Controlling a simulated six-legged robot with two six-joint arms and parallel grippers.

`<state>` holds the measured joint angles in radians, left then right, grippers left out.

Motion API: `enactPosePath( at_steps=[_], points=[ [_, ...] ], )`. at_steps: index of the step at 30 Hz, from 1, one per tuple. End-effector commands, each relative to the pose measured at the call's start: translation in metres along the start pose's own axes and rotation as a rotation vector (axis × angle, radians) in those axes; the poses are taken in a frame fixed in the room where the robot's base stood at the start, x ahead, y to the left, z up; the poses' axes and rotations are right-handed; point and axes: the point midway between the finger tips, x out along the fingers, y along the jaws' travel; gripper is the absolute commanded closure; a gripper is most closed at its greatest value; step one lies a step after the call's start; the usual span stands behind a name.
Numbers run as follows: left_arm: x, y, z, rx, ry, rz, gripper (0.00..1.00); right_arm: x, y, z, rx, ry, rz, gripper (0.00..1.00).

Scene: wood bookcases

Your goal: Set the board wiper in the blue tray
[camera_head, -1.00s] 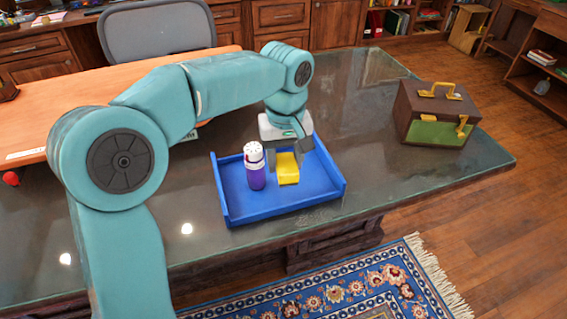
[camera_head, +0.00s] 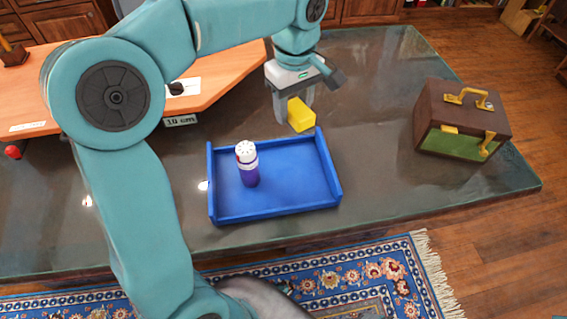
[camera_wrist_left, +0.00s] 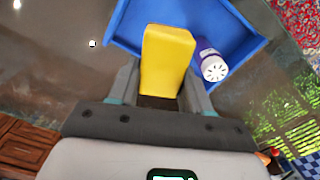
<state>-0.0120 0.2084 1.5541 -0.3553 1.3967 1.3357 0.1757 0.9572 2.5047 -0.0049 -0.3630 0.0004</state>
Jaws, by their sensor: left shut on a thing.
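The board wiper (camera_head: 302,116) is a yellow block with a dark underside. My left gripper (camera_head: 292,112) is shut on it and holds it at the back edge of the blue tray (camera_head: 327,163), seemingly above table height. In the left wrist view the wiper (camera_wrist_left: 166,58) sits between the two grey fingers, with the tray (camera_wrist_left: 128,22) beyond it. The tray lies on the dark glass-topped table, with low walls. My right gripper is not in view.
A purple bottle with a white cap (camera_head: 248,166) stands in the tray's left part; the tray's right part is bare. A brown and green case (camera_head: 462,118) stands on the table to the right. An orange board (camera_head: 222,82) lies behind on the left.

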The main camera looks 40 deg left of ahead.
Motion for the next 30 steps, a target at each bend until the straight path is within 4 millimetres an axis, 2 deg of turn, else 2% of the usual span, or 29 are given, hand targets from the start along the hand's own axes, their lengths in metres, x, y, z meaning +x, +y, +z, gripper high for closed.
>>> enactPosePath(
  at_steps=[1, 3, 9, 12, 19, 24, 30],
  points=[
    [0.018, -0.003, 0.001, 0.001, -0.002, -0.005, 0.81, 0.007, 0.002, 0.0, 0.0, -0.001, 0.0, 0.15],
    [0.04, -0.004, 0.001, 0.001, -0.002, -0.006, 0.81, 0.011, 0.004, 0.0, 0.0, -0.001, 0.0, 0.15],
    [0.098, -0.005, 0.002, 0.001, -0.002, -0.005, 0.81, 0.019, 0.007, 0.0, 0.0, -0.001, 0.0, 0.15],
    [0.119, -0.004, 0.001, 0.001, -0.002, -0.004, 0.81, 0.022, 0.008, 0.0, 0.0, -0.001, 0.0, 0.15],
    [0.143, -0.002, 0.0, 0.002, -0.001, -0.003, 0.81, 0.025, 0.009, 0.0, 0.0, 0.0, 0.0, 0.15],
    [0.172, -0.001, 0.0, 0.002, -0.001, -0.004, 0.81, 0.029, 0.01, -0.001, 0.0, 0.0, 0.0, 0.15],
    [0.18, 0.001, -0.001, 0.003, 0.0, -0.001, 0.81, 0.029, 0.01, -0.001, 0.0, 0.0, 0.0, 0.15]
  ],
)
